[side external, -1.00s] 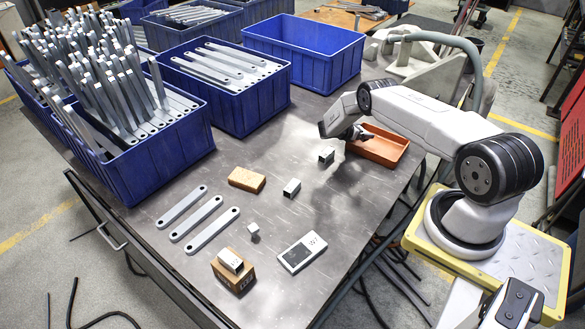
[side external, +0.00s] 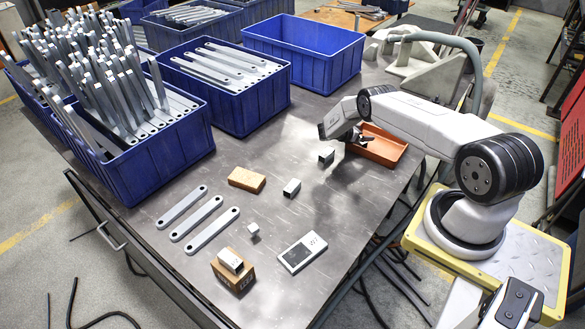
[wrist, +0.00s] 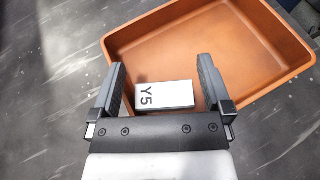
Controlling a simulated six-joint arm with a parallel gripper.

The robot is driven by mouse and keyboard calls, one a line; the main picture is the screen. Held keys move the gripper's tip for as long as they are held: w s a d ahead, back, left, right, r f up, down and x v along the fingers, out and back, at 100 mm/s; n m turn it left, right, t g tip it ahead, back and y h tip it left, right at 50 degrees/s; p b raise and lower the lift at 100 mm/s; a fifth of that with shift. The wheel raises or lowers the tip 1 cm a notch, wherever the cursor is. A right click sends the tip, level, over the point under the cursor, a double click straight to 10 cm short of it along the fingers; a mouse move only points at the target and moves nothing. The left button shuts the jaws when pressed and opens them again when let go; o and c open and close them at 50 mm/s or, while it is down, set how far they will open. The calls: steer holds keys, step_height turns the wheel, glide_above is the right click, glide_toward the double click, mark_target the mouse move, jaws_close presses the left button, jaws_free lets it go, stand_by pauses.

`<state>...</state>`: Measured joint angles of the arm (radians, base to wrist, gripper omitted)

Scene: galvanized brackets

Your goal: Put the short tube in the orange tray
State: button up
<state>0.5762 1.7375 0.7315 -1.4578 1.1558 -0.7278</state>
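The orange tray (side external: 392,160) stands at the right side of the metal table, and its wall also shows in the wrist view (wrist: 235,22). My gripper (side external: 366,139) is over the tray's left part. In the wrist view my gripper (wrist: 165,78) is open, with a gap on each side of a short pale grey piece marked Y5 (wrist: 178,94). This piece looks like the short tube and appears to lie inside the tray, near its wall. The side view does not show it, as the gripper and tray wall hide that spot.
Short square tubes (side external: 292,188) and (side external: 326,156) stand left of the tray. Blue bins (side external: 250,108) line the back.

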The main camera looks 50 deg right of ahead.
steer(key=shift+s+a+f, duration=0.2)
steer(key=shift+r, duration=0.45)
steer(key=v, duration=1.2)
steer(key=shift+w+d+r, duration=0.15)
steer(key=shift+w+r, duration=0.1)
